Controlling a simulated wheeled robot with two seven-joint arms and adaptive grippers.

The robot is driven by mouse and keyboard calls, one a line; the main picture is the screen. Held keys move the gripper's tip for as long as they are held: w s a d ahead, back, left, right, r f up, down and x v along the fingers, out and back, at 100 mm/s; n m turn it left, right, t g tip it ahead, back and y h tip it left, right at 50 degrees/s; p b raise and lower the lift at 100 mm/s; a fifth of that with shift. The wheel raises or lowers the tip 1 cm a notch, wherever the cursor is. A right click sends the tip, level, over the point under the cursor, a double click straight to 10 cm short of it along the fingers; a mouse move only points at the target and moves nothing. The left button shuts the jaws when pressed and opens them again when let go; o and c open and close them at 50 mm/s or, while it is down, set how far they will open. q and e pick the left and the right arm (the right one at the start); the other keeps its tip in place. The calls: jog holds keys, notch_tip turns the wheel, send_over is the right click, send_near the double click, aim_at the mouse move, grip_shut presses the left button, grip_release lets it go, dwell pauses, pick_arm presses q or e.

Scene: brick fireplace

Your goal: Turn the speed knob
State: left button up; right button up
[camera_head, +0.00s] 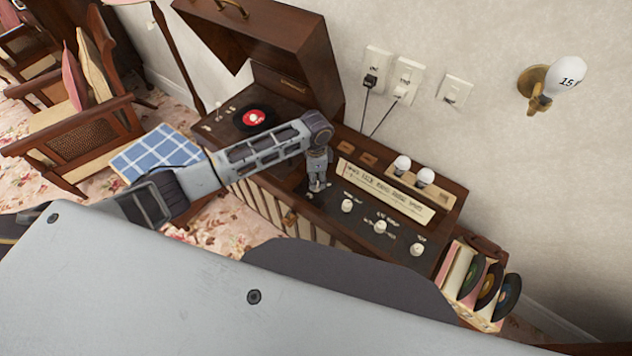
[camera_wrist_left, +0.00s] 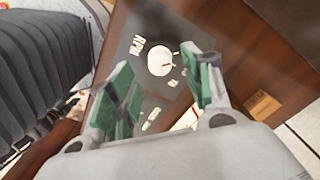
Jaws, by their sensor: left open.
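A wooden record player and radio console (camera_head: 452,205) stands against the wall with a dark control panel (camera_head: 400,240). In the head view, white knobs show at the panel's left (camera_head: 347,205), middle (camera_head: 380,226) and right (camera_head: 417,249). My left gripper (camera_head: 318,183) points down over the panel's far left end. My right gripper is out of view.
The raised lid (camera_head: 265,40) stands behind the turntable with its red-labelled record (camera_head: 253,117). Two bulbs (camera_head: 402,164) sit on the console top. A rack of records (camera_head: 480,290) is at right, and wall sockets (camera_head: 408,80) are behind. A chair (camera_head: 70,130) stands left.

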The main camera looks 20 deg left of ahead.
pick_arm(q)
jog(key=shift+f, duration=1.75)
jog(key=shift+c, duration=0.4)
jog(key=c, duration=1)
